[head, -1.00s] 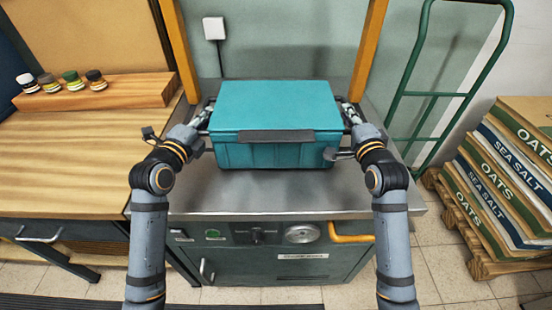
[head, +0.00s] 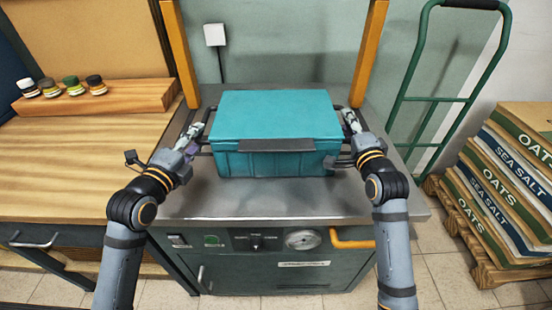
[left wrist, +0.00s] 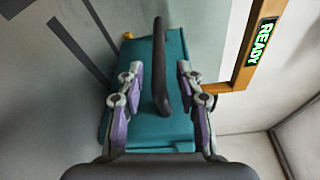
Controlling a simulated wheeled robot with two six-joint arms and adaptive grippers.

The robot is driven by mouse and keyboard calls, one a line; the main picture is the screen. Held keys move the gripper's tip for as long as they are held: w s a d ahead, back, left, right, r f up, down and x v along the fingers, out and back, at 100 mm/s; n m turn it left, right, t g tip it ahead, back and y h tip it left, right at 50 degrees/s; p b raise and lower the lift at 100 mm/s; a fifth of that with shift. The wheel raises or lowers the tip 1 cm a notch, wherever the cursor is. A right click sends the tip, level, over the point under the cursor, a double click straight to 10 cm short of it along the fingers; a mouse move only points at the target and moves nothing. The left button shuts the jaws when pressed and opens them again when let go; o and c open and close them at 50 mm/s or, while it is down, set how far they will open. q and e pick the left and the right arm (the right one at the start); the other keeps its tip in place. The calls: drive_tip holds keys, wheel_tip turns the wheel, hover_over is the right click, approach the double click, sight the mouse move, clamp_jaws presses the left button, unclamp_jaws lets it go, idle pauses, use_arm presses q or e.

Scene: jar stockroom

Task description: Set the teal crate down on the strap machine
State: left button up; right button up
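The teal crate (head: 275,115), lid on, sits level on the metal top of the strap machine (head: 265,205), between two orange posts. My left gripper (head: 198,132) is at the crate's left side handle. In the left wrist view its fingers (left wrist: 160,88) are spread, with the dark handle (left wrist: 160,65) between them and a gap on both sides. My right gripper (head: 350,122) is at the crate's right side handle. Its fingers are small and partly hidden there, so its grip cannot be told.
A wooden bench (head: 80,175) with a rack of small jars (head: 95,97) stands on the left. A green hand truck (head: 435,90) and stacked sacks (head: 505,185) on a pallet are on the right. A lit READY sign (left wrist: 264,42) shows in the left wrist view.

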use_arm(q)
drive_tip(key=shift+v, duration=1)
use_arm(e)
drive_tip(key=s, duration=0.7)
drive_tip(key=shift+d, duration=0.35)
drive_tip(key=shift+s, duration=0.2)
